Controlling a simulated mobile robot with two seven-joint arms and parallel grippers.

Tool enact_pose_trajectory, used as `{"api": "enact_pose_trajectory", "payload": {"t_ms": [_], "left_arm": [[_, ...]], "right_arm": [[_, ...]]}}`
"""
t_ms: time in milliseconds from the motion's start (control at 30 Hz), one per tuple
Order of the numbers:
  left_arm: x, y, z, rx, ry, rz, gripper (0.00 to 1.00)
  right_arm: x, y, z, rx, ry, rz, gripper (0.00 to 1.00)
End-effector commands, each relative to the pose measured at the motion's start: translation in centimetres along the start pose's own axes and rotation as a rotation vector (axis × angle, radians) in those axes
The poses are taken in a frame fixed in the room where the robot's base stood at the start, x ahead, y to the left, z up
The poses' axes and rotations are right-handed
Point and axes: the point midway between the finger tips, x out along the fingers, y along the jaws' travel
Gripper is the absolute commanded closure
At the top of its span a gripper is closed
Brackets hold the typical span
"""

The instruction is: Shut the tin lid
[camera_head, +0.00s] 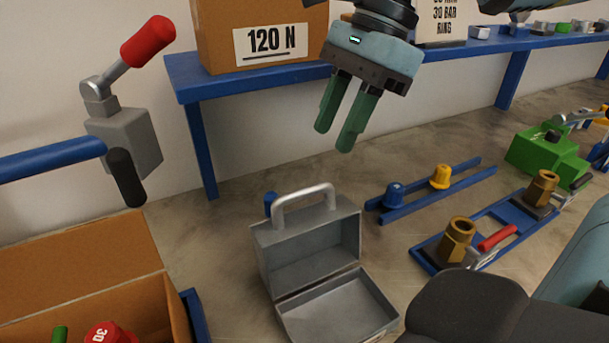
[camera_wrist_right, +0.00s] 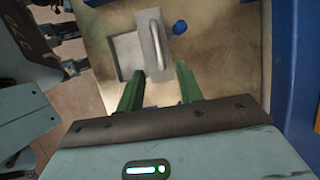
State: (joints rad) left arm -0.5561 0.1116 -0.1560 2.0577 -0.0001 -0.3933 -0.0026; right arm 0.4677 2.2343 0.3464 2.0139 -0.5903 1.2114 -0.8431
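A light handle (camera_head: 303,193) sticks up from the lid's top. The empty inside of the base shows. In the right wrist view, the lid (camera_wrist_right: 153,45) is seen from above with its handle (camera_wrist_right: 157,40), and part of the tin's base (camera_wrist_right: 128,52) lies left of it. My right gripper (camera_head: 335,138) is open and empty, above and apart from the tin. My left gripper is not in view.
A cardboard box (camera_head: 75,255) stands at the lower left, below a lever with a red knob (camera_head: 148,41). A blue shelf (camera_head: 200,87) with a carton (camera_head: 250,35) runs along the wall. Blue rails (camera_head: 435,190) and brass fittings (camera_head: 457,240) lie right of the tin.

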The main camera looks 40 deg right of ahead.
Motion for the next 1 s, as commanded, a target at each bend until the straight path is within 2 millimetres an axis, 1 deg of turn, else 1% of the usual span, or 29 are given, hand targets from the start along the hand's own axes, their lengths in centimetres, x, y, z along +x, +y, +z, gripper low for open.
{"api": "enact_pose_trajectory", "payload": {"t_ms": [67,167,267,500,633,800,1000], "left_arm": [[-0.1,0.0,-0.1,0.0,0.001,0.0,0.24],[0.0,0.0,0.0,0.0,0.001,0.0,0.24],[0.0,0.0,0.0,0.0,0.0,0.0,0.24],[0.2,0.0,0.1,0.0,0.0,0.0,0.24],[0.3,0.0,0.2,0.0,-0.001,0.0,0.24],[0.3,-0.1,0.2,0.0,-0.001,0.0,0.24],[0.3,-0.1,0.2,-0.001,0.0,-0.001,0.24]], "right_arm": [[0.0,0.0,0.0,0.0,0.0,-0.001,0.64],[0.7,0.0,0.0,0.0,0.001,0.001,0.64],[1.9,0.0,0.0,0.0,0.002,0.002,0.64],[5.5,0.1,0.0,0.0,0.002,0.004,0.64],[6.9,0.0,0.0,-0.001,0.002,0.001,0.64],[7.7,0.0,0.0,0.0,0.001,0.0,0.64],[7.7,0.0,0.0,0.0,0.0,-0.001,0.64]]}}
